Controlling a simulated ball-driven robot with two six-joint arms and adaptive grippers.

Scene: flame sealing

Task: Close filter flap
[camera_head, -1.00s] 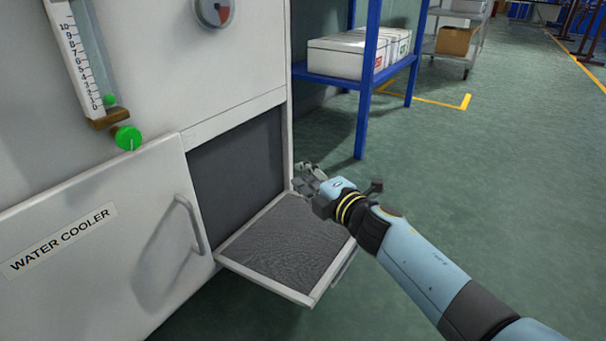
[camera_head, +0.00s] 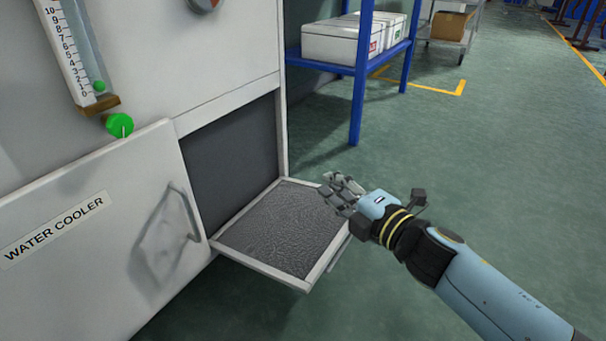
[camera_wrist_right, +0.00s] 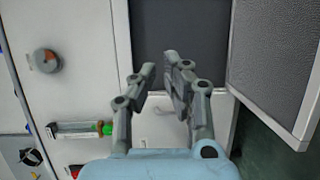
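The filter flap (camera_head: 280,228) of the white cabinet hangs open, folded outward from the lower opening, with its dark mesh face up inside a pale frame. It also shows at the right of the right wrist view (camera_wrist_right: 275,60). The opening (camera_head: 232,155) above the flap is dark grey inside. My right gripper (camera_head: 338,190) is at the flap's far right edge in the head view; I cannot tell whether it touches. In the right wrist view (camera_wrist_right: 160,72) its fingers are partly apart with nothing between them. My left gripper is out of view.
The cabinet door labelled WATER COOLER (camera_head: 95,215) with a handle is left of the flap. A green knob (camera_head: 119,125) and flow meter sit above. A blue shelf (camera_head: 358,100) with white boxes (camera_head: 345,40) stands behind. Green floor to the right is clear.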

